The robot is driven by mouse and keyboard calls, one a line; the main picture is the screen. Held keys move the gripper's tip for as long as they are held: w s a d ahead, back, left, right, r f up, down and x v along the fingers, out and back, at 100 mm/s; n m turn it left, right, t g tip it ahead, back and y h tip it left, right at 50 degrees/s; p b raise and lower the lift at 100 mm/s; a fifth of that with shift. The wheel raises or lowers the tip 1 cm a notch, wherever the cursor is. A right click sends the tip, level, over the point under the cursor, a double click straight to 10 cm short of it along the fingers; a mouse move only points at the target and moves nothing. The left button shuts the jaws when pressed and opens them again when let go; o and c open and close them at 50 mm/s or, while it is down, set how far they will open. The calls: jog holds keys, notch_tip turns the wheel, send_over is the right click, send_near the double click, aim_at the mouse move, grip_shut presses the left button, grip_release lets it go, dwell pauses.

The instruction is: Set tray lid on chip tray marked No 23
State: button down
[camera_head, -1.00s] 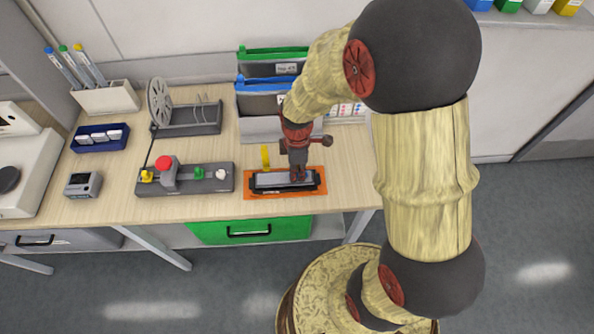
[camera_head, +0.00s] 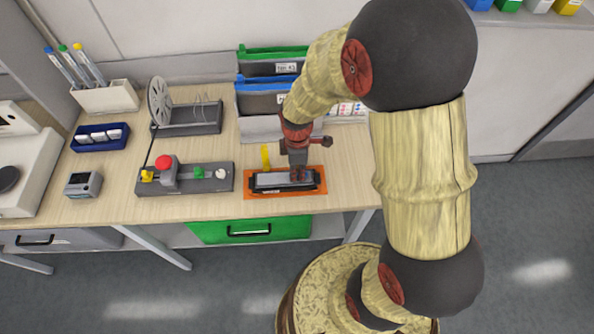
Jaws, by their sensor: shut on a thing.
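The chip tray (camera_head: 285,191) is a dark, long tray lying on an orange mat (camera_head: 252,195) near the front edge of the bench. A grey tray lid (camera_head: 270,180) lies over it, lengthwise along it. My gripper (camera_head: 298,178) points down at the right half of the lid and is shut on it. The gripper hides part of the lid, and I cannot tell whether the lid is fully seated. The No 23 marking is too small to read.
A control box (camera_head: 185,180) with a red button stands left of the mat. A yellow marker (camera_head: 265,157) is just behind it. Labelled bins (camera_head: 268,98) stand at the back. A reel stand (camera_head: 187,120) and a small grey device (camera_head: 83,184) are further left.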

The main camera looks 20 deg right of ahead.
jog(key=shift+f, duration=0.3)
jog(key=c, duration=1.8)
grip_release()
jog(key=shift+o, duration=0.2)
jog(key=shift+r, duration=0.1)
notch_tip(320, 180, up, 6)
jog(key=p, duration=0.4)
